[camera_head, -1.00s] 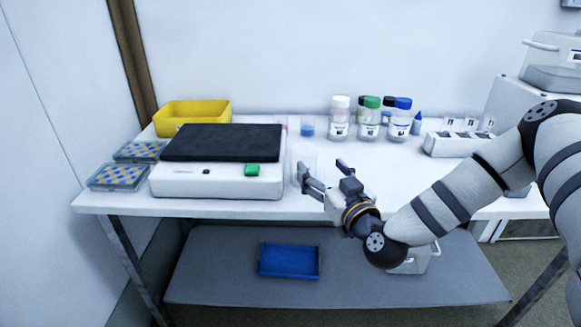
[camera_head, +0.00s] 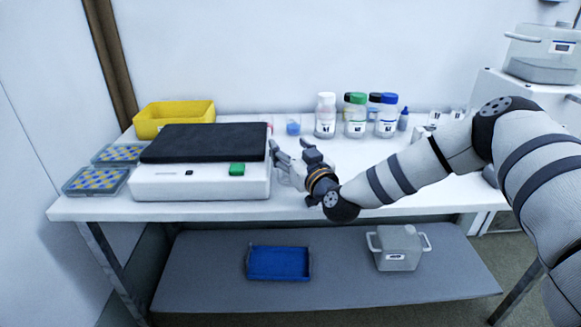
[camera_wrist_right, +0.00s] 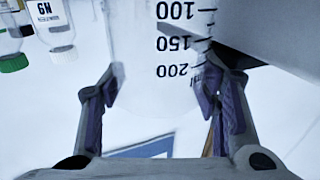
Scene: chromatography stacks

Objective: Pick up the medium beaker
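The medium beaker is a clear glass vessel with black 100, 150 and 200 marks, filling the upper middle of the right wrist view (camera_wrist_right: 155,80). In the head view the beaker (camera_head: 284,178) is faint and partly hidden by my gripper, just right of the balance-like device. My right gripper (camera_head: 276,160) reaches in from the right at the beaker. In the wrist view the fingers of the right gripper (camera_wrist_right: 160,90) stand wide apart, one on each side of the beaker, very close to its wall. Contact is not clear. My left gripper is not in view.
The white device with a black top (camera_head: 210,143) stands close left of the beaker. Labelled bottles (camera_head: 355,117) and a small blue-filled vessel (camera_head: 293,128) stand behind. A yellow bin (camera_head: 173,118) and well plates (camera_head: 95,180) are at left. The front table strip (camera_head: 240,207) is clear.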

